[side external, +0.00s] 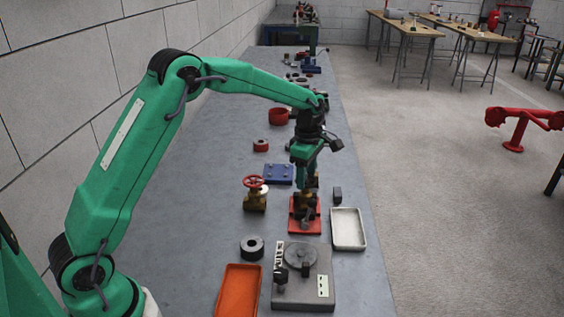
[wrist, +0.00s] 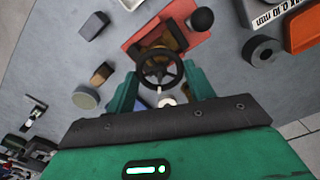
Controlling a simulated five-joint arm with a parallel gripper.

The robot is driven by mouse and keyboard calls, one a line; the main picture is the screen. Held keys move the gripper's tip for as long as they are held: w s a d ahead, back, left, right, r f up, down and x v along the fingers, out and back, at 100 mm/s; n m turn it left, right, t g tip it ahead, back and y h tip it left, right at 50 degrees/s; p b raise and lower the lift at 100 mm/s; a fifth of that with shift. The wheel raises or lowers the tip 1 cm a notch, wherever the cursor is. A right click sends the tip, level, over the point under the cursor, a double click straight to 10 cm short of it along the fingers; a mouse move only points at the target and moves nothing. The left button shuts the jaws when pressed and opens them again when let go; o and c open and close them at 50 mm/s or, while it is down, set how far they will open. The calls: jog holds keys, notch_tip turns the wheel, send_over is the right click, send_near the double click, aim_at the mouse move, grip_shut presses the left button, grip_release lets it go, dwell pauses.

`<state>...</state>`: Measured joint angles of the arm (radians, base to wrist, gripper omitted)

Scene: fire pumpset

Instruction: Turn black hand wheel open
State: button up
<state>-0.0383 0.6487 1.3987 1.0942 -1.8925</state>
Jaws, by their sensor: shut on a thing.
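The black hand wheel (wrist: 160,66) shows in the wrist view as a round spoked rim on a brass valve body (wrist: 172,36). The valve stands on a red base plate (wrist: 140,48), also seen in the side view (side external: 296,228). My gripper (wrist: 162,84) is above the valve, pointing down, with one green finger on each side of the wheel. It is shut on the wheel. In the side view my gripper (side external: 308,183) hides the wheel and much of the valve. Finger contact with the rim is hard to make out.
A brass valve with a red hand wheel (side external: 254,182) stands to the left. A blue block (side external: 278,173) lies behind. A white tray (side external: 348,229) is close on the right. A grey fixture (side external: 304,284) and an orange tray (side external: 238,292) are in front. The bench's left side is clear.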

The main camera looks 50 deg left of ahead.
jog(key=n, duration=0.3)
jog(key=shift+n, duration=2.2)
jog(key=o, duration=1)
jog(key=shift+r, duration=0.1)
jog(key=shift+r, duration=3.8)
